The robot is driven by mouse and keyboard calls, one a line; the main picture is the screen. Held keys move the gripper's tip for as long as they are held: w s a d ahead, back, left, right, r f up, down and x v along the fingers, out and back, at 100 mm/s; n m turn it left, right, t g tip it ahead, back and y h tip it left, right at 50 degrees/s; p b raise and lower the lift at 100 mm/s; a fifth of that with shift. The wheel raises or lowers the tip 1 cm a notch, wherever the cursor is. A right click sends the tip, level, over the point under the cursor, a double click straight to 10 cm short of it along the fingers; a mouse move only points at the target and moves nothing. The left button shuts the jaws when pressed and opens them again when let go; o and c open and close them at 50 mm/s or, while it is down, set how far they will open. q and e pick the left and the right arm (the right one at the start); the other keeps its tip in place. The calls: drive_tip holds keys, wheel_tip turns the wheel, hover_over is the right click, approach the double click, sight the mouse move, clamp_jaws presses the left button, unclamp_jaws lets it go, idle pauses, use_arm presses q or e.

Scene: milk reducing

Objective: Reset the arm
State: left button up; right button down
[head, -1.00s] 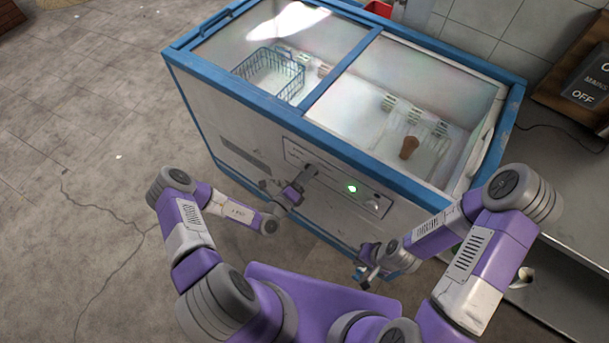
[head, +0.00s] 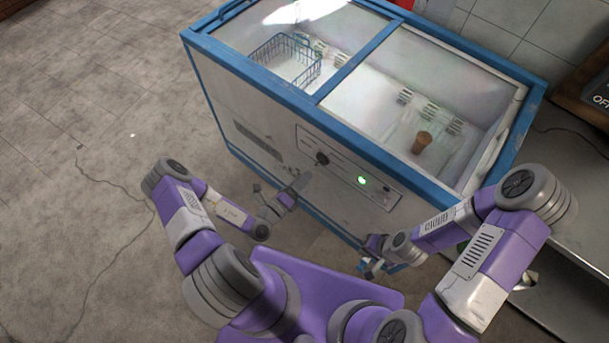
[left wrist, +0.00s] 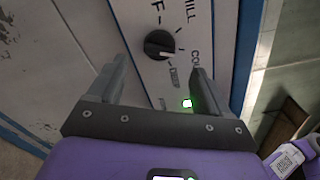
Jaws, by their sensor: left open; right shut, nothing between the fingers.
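My left gripper (head: 277,190) is in front of the freezer's front panel in the head view. In the left wrist view its two fingers (left wrist: 155,85) are apart with nothing held between them. A black control knob (left wrist: 159,45) shows beyond and between the fingertips, apart from them; it also shows in the head view (head: 322,158). My right gripper (head: 369,266) is low by the freezer's lower front, to the right; its fingertips are small and hard to make out.
A blue-edged chest freezer (head: 255,88) with glass lids stands ahead. Inside are a wire basket (head: 283,60) and a brown item (head: 421,143). A lit green light (head: 362,180) is on the panel. A metal counter (head: 570,190) is at right. Floor at left is clear.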

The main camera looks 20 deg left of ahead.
idle(0.4)
use_arm(q)
drive_tip(key=s+d+r+m+g+h, duration=0.3)
drive_tip(key=s+d+m+g+h, duration=0.35)
drive_tip(key=d+m+h, duration=0.35)
drive_tip(key=s+d+f+m+g+y, duration=0.1)
drive_tip(key=s+d+m+g, duration=0.1)
drive_tip(key=s+m+g, duration=0.45)
drive_tip(key=s+d+f+m+g+y, duration=0.1)
drive_tip(key=s+d+m+g, duration=0.2)
drive_tip(key=s+m+g, duration=0.4)
drive_tip(key=s+a+f+m+g+y, duration=0.1)
drive_tip(key=s+a+f+m+y, duration=0.1)
drive_tip(key=a+f+m+y, duration=0.65)
drive_tip(key=w+r+m+t+y, duration=0.1)
drive_tip(key=w+r+m+t, duration=0.3)
drive_tip(key=w+m, duration=0.3)
drive_tip(key=m, duration=0.3)
drive_tip(key=shift+w+r+t, duration=0.15)
drive_tip(key=shift+w+t, duration=0.15)
drive_tip(key=shift+w, duration=0.05)
